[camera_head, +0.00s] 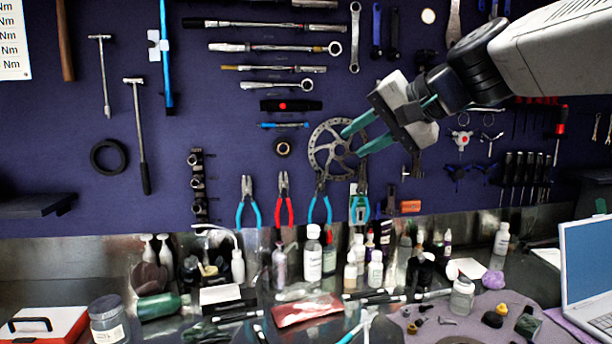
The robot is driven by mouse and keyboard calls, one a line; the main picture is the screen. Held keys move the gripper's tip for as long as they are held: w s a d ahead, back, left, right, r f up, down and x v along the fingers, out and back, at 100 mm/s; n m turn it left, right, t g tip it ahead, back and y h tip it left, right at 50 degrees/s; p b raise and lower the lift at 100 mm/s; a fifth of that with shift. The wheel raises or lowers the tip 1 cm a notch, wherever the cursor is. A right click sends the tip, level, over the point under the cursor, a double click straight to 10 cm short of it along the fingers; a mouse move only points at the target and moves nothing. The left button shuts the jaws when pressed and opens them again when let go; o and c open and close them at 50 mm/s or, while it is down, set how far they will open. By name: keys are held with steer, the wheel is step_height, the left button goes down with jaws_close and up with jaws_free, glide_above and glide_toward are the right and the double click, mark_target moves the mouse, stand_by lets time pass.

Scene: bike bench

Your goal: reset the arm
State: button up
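My gripper (350,140) is at the upper right of the middle, in front of the purple tool wall. Its two green fingers are apart and nothing shows between them but the wall and the brake disc behind. The fingers point left and slightly down. My arm reaches in from the upper right corner. The gripper overlaps the round brake disc (322,150) in the picture; I cannot tell how far apart they are in depth.
The purple wall holds wrenches, hammers and several pliers (283,200). Below, the bench is crowded with bottles (313,258), a glass jar (108,322), a red pouch (306,310) and a red-and-white box (45,325). A laptop (588,265) stands open at the right edge.

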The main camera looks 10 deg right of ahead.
steer(key=s+d+f+n+g+h, duration=0.2)
steer(key=s+d+f+g+h, duration=0.1)
steer(key=s+f, duration=0.9)
steer(key=s+d+f+n+g+h, duration=0.3)
steer(key=s+d+f+g+h, duration=0.1)
steer(key=s+f, duration=0.8)
steer(key=shift+s+d+f+g, duration=0.2)
steer(key=shift+d+f+g, duration=0.3)
steer(key=shift+f, duration=0.35)
steer(key=shift+c, duration=0.3)
